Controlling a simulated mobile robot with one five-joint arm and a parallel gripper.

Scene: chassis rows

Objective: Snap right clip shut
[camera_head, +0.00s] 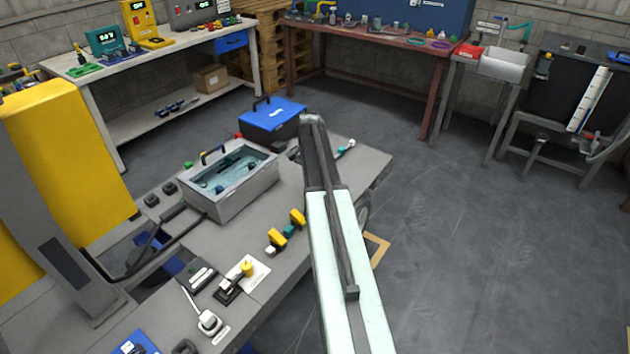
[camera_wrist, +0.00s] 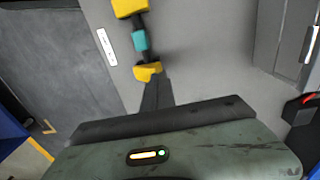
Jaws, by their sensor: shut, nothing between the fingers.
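On the grey bench (camera_head: 250,240) lies a part with a teal middle (camera_head: 289,230) between two yellow blocks, one at the upper right (camera_head: 297,217) and one at the lower left (camera_head: 276,238). I cannot tell for sure which is the right clip or whether either is closed. In the wrist view the teal middle (camera_wrist: 140,40) sits between a far yellow block (camera_wrist: 129,7) and a near yellow block (camera_wrist: 147,72). My gripper (camera_wrist: 156,84) is shut and empty, its dark tip just below the near block; contact is unclear. My arm hides the gripper in the head view.
A white plate with a yellow knob (camera_head: 248,269) lies to the left. A white label strip (camera_wrist: 106,46) shows in the wrist view. Open floor (camera_head: 460,250) lies right.

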